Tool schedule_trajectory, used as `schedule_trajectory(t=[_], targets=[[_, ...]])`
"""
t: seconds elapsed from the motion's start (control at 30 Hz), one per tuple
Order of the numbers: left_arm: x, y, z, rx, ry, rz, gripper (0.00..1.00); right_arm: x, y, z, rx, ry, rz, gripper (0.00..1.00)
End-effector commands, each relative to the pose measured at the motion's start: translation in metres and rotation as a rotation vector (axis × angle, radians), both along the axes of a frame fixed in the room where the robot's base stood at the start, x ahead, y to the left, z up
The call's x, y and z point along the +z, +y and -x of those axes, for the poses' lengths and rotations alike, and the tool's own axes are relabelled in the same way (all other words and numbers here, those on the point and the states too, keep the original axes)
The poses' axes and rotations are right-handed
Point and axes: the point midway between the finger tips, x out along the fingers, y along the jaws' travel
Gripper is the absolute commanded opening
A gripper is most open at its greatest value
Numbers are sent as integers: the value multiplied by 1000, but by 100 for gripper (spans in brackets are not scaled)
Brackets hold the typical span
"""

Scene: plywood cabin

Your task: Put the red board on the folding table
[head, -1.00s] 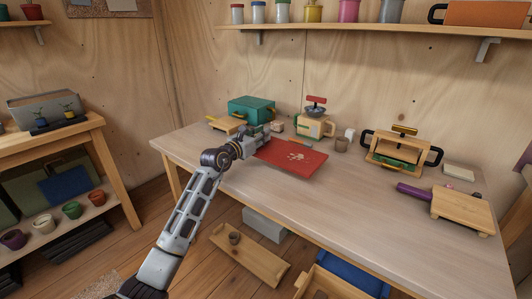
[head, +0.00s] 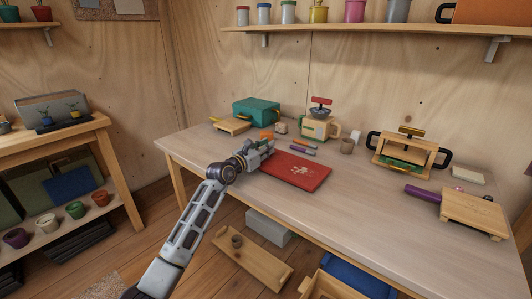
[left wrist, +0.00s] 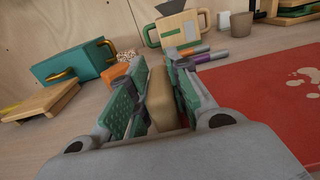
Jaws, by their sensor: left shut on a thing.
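The red board (head: 295,170), with pale splotches, lies flat at or just above the top of the long pale table (head: 365,205). It fills the right side of the left wrist view (left wrist: 270,105). My left gripper (head: 262,149) is at the board's left end. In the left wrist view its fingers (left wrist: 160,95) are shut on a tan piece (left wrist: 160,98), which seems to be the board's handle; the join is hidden. I cannot tell whether this table folds. My right gripper is not in view.
Pens (head: 303,149), a teal box (head: 256,110) and a small wooden board (head: 232,125) are behind the gripper. A wooden press (head: 403,152) and a purple-handled board (head: 474,213) stand to the right. The table's front middle is clear.

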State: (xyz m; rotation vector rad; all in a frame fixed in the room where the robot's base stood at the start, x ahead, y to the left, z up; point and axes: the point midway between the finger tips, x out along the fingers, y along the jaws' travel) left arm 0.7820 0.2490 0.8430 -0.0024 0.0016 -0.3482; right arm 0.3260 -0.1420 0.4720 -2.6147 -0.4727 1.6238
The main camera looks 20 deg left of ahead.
Motion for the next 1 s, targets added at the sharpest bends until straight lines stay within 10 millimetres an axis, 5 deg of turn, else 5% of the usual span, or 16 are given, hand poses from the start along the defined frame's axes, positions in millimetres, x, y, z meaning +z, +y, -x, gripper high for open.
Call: schedule_trajectory(t=[0.6, 0.63, 0.77, 1.0], targets=[[-11, 0, 0, 0, -1, 0, 0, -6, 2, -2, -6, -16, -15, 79], [-11, 0, 0, 0, 0, 0, 23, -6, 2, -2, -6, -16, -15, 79], [-11, 0, 0, 0, 0, 0, 40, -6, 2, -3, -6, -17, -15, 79], [-11, 0, 0, 0, 0, 0, 41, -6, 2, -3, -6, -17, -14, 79]])
